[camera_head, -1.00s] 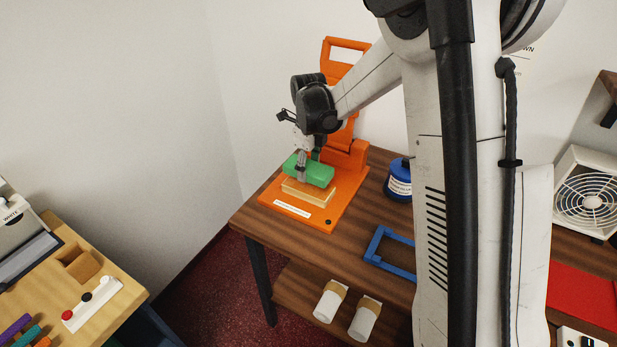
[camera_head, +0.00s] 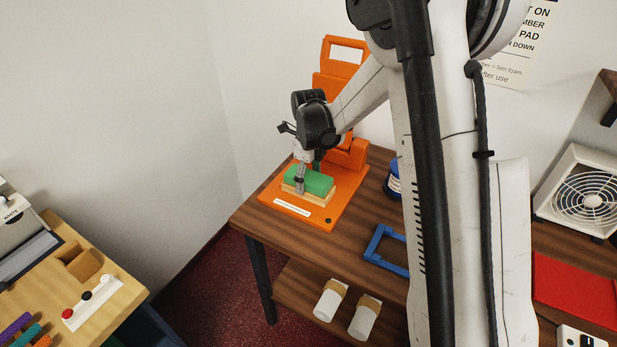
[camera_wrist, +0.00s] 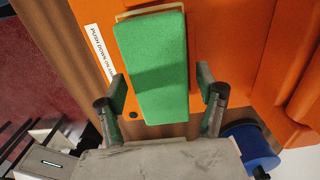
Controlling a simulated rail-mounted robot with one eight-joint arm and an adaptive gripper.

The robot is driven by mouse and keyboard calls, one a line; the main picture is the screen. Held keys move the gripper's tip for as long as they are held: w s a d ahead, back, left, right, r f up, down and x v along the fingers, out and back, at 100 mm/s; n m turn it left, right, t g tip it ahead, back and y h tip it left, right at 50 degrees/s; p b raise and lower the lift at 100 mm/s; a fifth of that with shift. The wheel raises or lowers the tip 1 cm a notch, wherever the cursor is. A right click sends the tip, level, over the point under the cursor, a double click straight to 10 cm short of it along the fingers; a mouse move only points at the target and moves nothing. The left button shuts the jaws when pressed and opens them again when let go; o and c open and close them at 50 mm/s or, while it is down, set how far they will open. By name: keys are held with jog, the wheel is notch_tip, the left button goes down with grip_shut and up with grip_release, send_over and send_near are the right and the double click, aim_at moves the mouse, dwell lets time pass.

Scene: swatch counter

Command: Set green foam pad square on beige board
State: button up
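The green foam pad (camera_head: 309,180) lies flat on the beige board (camera_head: 307,198), which rests on the orange press base (camera_head: 334,214). In the head view a beige rim shows along the pad's near side. In the wrist view the pad (camera_wrist: 155,65) covers most of the board, and a thin beige strip (camera_wrist: 150,10) shows past its far end. My gripper (camera_head: 300,183) is down at the pad, with one finger on either side. In the wrist view my gripper (camera_wrist: 162,91) shows narrow gaps between fingers and pad. The pad's far side is partly hidden.
The orange press frame (camera_head: 341,95) rises behind the base. A blue container (camera_head: 393,183) stands to the right, partly behind my arm. A blue frame (camera_head: 383,248) lies on the brown table (camera_head: 290,235). Table is clear between base and frame.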

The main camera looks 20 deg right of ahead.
aim_at(309, 176)
jog(key=shift+r, duration=0.1)
jog(key=s+r+n+t, duration=0.1)
jog(key=s+r+n, duration=0.2)
jog(key=r, duration=0.6)
jog(key=s+r+n+t, duration=0.1)
jog(key=s+r+n, duration=0.25)
jog(key=r, duration=0.55)
jog(key=s+r+n+t, duration=0.2)
jog(key=s+n+t, duration=0.3)
jog(key=s+n, duration=1.5)
jog(key=s, duration=0.3)
jog(key=shift+s+r+n, duration=0.2)
jog(key=shift+n, duration=0.15)
